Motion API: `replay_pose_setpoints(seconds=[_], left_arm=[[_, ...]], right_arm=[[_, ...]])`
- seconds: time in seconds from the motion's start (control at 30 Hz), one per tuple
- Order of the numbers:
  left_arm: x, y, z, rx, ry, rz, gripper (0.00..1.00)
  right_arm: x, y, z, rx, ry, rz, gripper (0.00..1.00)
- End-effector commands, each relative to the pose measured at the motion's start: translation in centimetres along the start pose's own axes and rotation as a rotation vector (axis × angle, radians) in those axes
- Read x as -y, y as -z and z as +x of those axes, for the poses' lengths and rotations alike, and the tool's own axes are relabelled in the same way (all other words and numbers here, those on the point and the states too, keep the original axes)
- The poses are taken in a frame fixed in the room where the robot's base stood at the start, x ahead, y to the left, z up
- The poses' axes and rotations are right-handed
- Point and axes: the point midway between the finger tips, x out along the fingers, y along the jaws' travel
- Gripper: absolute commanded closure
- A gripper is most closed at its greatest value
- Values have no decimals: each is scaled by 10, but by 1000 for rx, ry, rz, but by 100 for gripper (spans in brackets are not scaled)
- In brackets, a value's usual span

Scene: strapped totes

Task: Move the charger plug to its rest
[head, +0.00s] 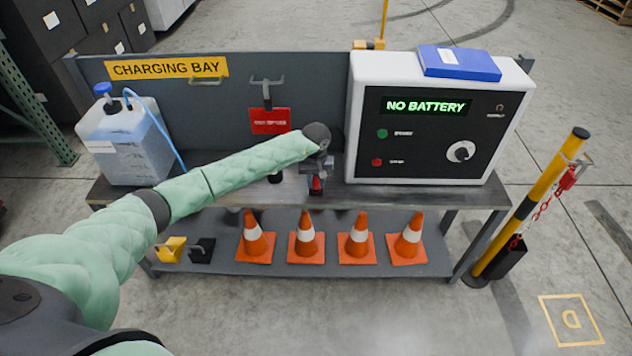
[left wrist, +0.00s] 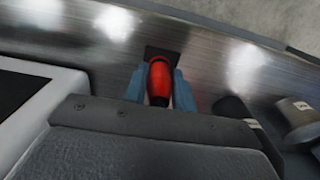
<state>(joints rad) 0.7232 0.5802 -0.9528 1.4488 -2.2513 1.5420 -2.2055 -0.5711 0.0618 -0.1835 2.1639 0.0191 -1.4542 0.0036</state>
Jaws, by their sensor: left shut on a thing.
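My left gripper (head: 317,172) is above the bench top, in front of the back panel and left of the white charger. It points down and is shut on the red charger plug (head: 316,184). In the left wrist view the red plug (left wrist: 159,80) sits between the two blue-grey fingers of my left gripper (left wrist: 158,88). A dark square patch (left wrist: 163,53) shows on the bench beside the plug; I cannot tell whether it is the rest or whether the plug touches the bench. My right gripper is not in view.
The white charger (head: 360,130) reads "NO BATTERY" and carries a blue box (head: 458,64). A jug (head: 123,140) stands at the bench's left. A bracket (head: 267,86) and a red sign (head: 269,121) are on the back panel. Several cones (head: 306,240) stand on the lower shelf.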

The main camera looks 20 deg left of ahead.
Motion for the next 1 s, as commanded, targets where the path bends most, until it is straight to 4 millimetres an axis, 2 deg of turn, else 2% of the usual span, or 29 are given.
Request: replay_pose_setpoints(seconds=[1.0], left_arm=[[0,0,1,0,0,0,100]], right_arm=[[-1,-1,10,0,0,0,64]])
